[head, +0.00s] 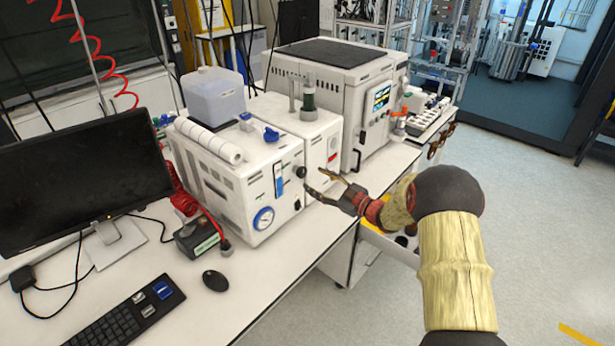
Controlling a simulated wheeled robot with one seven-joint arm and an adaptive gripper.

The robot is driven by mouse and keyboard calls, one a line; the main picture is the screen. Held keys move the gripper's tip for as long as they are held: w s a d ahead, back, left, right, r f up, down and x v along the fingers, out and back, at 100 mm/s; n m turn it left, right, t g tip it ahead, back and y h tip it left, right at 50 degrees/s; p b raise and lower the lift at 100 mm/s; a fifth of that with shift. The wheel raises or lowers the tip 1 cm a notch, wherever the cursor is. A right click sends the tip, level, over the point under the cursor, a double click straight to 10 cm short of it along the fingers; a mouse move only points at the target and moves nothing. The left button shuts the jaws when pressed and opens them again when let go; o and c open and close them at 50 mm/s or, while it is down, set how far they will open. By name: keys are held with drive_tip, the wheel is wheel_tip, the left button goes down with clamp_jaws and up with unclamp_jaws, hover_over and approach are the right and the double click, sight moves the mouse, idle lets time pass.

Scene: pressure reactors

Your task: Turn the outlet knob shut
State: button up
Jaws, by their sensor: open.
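A small round black knob (301,172) sits on the front right of a white bench unit (213,185) in the head view. No label on it can be read, so I cannot tell for certain that it is the outlet knob. My gripper (314,179) is open, with its two fingers pointing left toward the knob. The fingertips are just right of and slightly below the knob, seemingly apart from it. The jaws look empty. The same unit has a round blue-rimmed gauge (263,219) and a blue knob on top (271,134).
A second white unit (322,150) and a large white instrument (345,80) stand along the bench. A monitor (85,185), keyboard (125,318) and mouse (215,281) are at left. A partly open drawer (390,244) is below my arm.

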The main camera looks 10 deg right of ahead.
drive_tip(key=v, duration=0.5)
drive_tip(key=shift+s+d, duration=0.1)
drive_tip(key=shift+s, duration=0.1)
